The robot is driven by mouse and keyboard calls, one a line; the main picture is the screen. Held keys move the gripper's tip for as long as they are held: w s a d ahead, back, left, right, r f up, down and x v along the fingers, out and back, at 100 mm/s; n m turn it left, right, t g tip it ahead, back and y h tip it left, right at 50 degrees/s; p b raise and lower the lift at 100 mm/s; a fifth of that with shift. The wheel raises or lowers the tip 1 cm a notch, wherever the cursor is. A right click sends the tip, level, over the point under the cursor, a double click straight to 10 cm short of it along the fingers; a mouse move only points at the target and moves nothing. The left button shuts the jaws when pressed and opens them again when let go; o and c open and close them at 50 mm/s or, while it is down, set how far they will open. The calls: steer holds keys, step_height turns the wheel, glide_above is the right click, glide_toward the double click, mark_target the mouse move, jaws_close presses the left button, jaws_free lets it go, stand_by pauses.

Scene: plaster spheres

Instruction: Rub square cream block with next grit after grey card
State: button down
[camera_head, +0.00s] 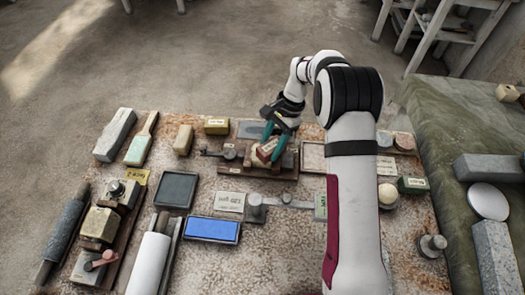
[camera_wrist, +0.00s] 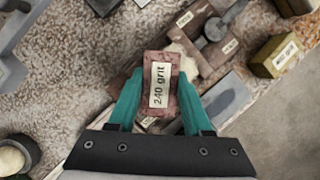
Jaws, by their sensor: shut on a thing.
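My gripper (camera_head: 270,142) is shut on a dark red block (camera_head: 266,149), held over a dark wooden fixture (camera_head: 230,168) at the back middle of the table. In the wrist view the red block (camera_wrist: 160,92) sits between the teal fingertips (camera_wrist: 160,103), its label reading "240 grit". A cream piece (camera_wrist: 184,50) shows partly behind it, in the fixture; its shape is mostly hidden, and I cannot tell whether the two touch. A pale grey card (camera_head: 230,203) with printed grit text lies in front of the fixture. Another cream block (camera_head: 101,223) sits in a holder at the left.
A mustard labelled block (camera_head: 217,126) and a tan block (camera_head: 183,139) stand behind left. A blue pad (camera_head: 212,229) and a dark tray (camera_head: 176,189) lie at front left. A green labelled block (camera_head: 412,184) is at right. My arm hides part of the table.

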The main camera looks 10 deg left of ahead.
mark_target(261, 152)
steer(key=shift+w+d, duration=0.2)
steer(key=shift+d, duration=0.05)
steer(key=shift+s+a+f, duration=0.1)
steer(key=shift+s+a, duration=1.45)
steer(key=shift+a, duration=0.05)
steer(key=shift+w+d, duration=1.55)
steer(key=shift+d, duration=0.1)
steer(key=shift+r, duration=0.2)
steer(key=shift+s+a+r, duration=0.7)
steer(key=shift+s+a, duration=0.05)
steer(key=shift+a, duration=0.1)
